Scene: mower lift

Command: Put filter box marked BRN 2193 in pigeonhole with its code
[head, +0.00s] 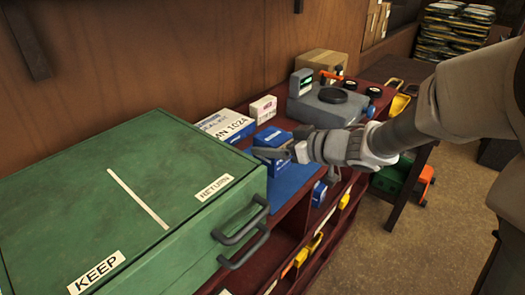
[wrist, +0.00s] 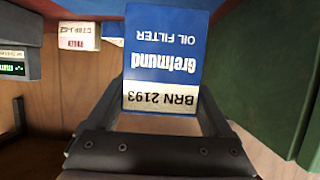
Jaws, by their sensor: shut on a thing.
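The filter box (wrist: 160,62) is blue and white, marked Grelmund OIL FILTER and BRN 2193, with its print upside down in the wrist view. My gripper (wrist: 165,112) is shut on it, one finger on each side. In the head view the blue box (head: 272,139) is at my gripper (head: 277,154), above or on the blue mat (head: 292,182); I cannot tell whether it touches. Openings show in the front of the dark red bench (head: 290,240) below the top. Their codes cannot be read, and my arm hides part of the front.
A green case (head: 120,200) with KEEP and RETURN labels and front handles fills the left. Behind the mat lie a blue-white kit box (head: 226,126) and a small white-pink box (head: 263,108). A grey scale (head: 330,105) stands beyond. Another blue box (head: 319,193) sits at the bench front.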

